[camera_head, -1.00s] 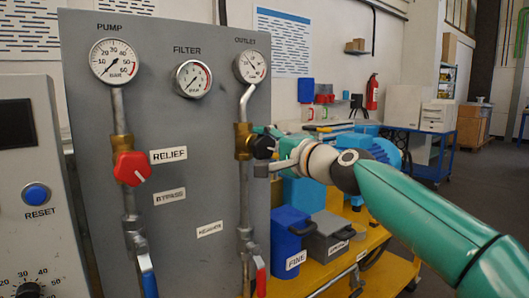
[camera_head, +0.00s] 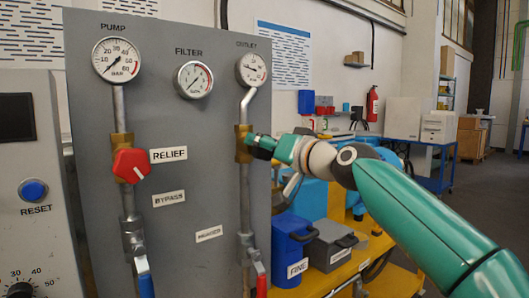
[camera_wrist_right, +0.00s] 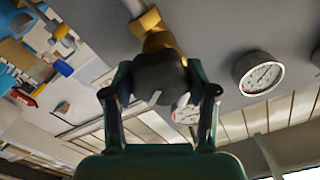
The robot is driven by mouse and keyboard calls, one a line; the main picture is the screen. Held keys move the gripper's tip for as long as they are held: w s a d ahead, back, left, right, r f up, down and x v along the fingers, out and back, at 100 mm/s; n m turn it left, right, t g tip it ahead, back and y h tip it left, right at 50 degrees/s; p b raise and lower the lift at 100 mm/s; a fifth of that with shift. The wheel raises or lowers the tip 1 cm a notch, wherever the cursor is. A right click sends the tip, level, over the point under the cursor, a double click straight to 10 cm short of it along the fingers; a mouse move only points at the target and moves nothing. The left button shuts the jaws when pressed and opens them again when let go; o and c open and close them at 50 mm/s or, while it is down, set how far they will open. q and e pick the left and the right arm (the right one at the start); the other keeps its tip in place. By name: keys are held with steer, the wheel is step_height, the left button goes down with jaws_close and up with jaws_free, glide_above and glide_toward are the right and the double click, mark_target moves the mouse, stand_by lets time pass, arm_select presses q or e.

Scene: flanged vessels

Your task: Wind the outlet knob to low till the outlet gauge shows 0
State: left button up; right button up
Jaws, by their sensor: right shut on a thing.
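The outlet knob (camera_wrist_right: 160,78) is black with a pale pointer line. It sits on a brass valve body (camera_head: 243,143) in the pipe under the outlet gauge. My right gripper (camera_wrist_right: 162,94) is shut on the knob, one finger on each side in the right wrist view. In the head view my right gripper (camera_head: 262,147) hides most of the knob. The outlet gauge (camera_head: 252,69) is a white dial at the panel's top right. Its needle points left and slightly up, off upright; the figures are too small to read. My left gripper is out of view.
The grey panel also bears the pump gauge (camera_head: 117,60), the filter gauge (camera_head: 193,79) and a red relief knob (camera_head: 131,165). A red lever (camera_head: 261,284) hangs below the outlet pipe. A blue box (camera_head: 291,249) and a grey box (camera_head: 330,246) stand on the yellow cart under my arm.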

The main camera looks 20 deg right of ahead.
steer(key=n, duration=0.4)
steer(key=f+n+b, duration=0.1)
steer(key=shift+w+a+n, duration=0.1)
steer(key=shift+a+n, duration=0.15)
steer(key=shift+n, duration=0.15)
steer(key=n, duration=0.5)
steer(key=shift+n+b, duration=0.3)
steer(key=shift+b, duration=0.1)
steer(key=shift+r, duration=0.1)
steer(key=o, duration=1.1)
steer(key=shift+o, duration=0.2)
steer(key=shift+r, duration=0.2)
steer(key=shift+d, duration=0.1)
steer(key=shift+s, duration=0.25)
